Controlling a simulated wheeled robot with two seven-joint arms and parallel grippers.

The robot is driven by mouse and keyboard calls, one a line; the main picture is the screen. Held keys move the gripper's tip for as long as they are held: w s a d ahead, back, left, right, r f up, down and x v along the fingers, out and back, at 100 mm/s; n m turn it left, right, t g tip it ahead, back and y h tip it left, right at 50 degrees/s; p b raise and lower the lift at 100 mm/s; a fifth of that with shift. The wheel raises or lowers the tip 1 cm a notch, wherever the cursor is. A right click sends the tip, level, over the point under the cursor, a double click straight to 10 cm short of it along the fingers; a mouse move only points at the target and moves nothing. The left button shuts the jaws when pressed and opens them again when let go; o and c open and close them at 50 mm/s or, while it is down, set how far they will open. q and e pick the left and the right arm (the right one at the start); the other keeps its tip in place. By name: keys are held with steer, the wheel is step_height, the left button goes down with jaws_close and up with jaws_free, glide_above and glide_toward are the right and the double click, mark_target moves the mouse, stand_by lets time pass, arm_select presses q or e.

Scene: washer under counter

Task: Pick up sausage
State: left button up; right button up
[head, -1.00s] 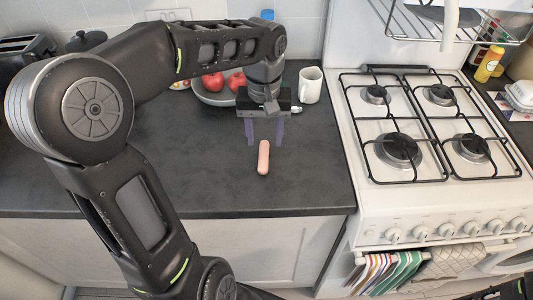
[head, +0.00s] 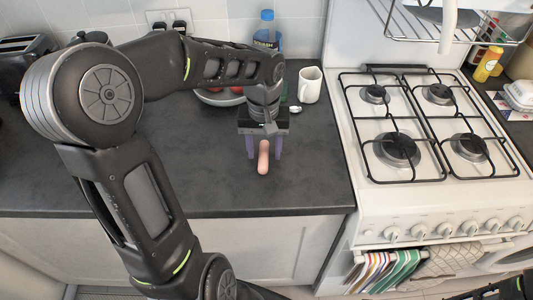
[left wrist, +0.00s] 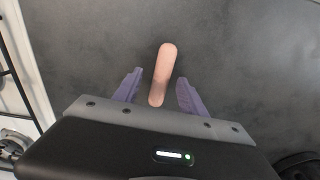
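The sausage (head: 263,158) is pink and lies on the dark counter, its length running away from the counter's front edge. It also shows in the left wrist view (left wrist: 162,74). My left gripper (head: 264,156) is open, with one purple finger on each side of the sausage. In the left wrist view the gripper (left wrist: 158,86) has clear gaps between both fingers and the sausage. Its height above the counter is hard to tell. My right gripper is not clearly visible; only a dark part of mine shows at the lower right edge.
A white mug (head: 310,85) stands behind and right of the gripper. A bowl (head: 218,99) with red fruit is partly hidden by my arm. A blue-capped bottle (head: 267,30) stands near the wall. The white stove (head: 350,195) adjoins on the right. The counter's front left is clear.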

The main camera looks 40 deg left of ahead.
mark_target(264, 153)
arm_select(q)
jaws_close()
stand_by(0.3)
steer(key=shift+r, duration=0.1)
step_height(264, 153, up, 10)
steer(key=shift+b, duration=0.4)
stand_by(0.8)
